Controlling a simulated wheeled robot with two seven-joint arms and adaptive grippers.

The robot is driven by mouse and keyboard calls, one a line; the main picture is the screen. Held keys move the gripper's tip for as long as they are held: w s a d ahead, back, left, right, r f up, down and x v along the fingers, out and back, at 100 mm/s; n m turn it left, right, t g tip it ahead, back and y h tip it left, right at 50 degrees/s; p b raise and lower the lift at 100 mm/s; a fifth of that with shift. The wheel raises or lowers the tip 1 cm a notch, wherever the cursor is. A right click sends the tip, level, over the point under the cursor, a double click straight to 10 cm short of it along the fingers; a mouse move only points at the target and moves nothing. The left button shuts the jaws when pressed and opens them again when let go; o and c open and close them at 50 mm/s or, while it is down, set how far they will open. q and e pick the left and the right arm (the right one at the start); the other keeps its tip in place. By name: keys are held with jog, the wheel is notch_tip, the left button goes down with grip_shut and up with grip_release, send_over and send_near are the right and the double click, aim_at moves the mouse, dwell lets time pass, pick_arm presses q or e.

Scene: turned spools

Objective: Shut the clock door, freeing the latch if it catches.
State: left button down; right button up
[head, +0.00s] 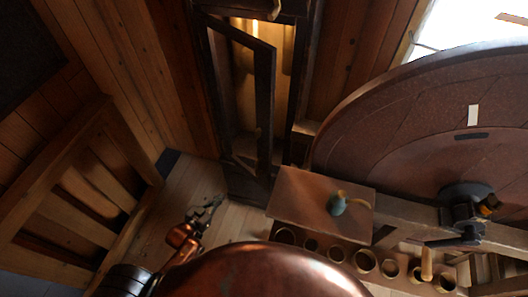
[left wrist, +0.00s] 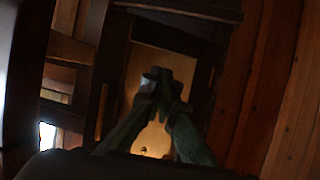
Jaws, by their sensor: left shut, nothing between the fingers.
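The tall dark clock case (head: 298,75) stands at the back centre in the head view, with a lit pale interior. Its dark-framed clock door (head: 265,95) stands ajar, its right edge swung out from the case. I cannot make out the latch. My left gripper (head: 214,203) is low and in front of the clock, left of its base, apart from the door. In the left wrist view the fingers (left wrist: 158,84) are shut on nothing, with dark framing and a pale panel behind them. My right gripper is not in view.
A large brown wheel (head: 400,125) fills the right. A slatted wooden frame (head: 75,190) stands at left. Some floor is clear between.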

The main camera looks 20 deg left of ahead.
pick_arm(q)
jog(key=w+d+r+m+t+h, duration=0.1)
jog(key=d+r, duration=0.2)
jog(key=r, duration=0.4)
jog(key=w+d+r+t+h, duration=0.1)
jog(key=d+r+h, duration=0.15)
jog(key=r, duration=0.55)
jog(key=m+h, duration=0.1)
jog(key=h, duration=0.1)
send_near(269, 147)
jog(key=shift+t, duration=0.4)
jog(key=x, duration=0.3)
jog(key=p+x, duration=0.1)
jog(key=x, duration=0.2)
jog(key=shift+s+d+f, duration=0.15)
jog(key=shift+d+f, duration=0.05)
jog(key=shift+f, duration=0.05)
jog(key=shift+w+d+f, duration=0.1)
jog(key=shift+w+d, duration=0.1)
jog(key=shift+w, duration=0.2)
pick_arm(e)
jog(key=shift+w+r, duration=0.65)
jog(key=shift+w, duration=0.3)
pick_arm(q)
jog(key=shift+w+y, duration=0.1)
jog(key=shift+y, duration=0.15)
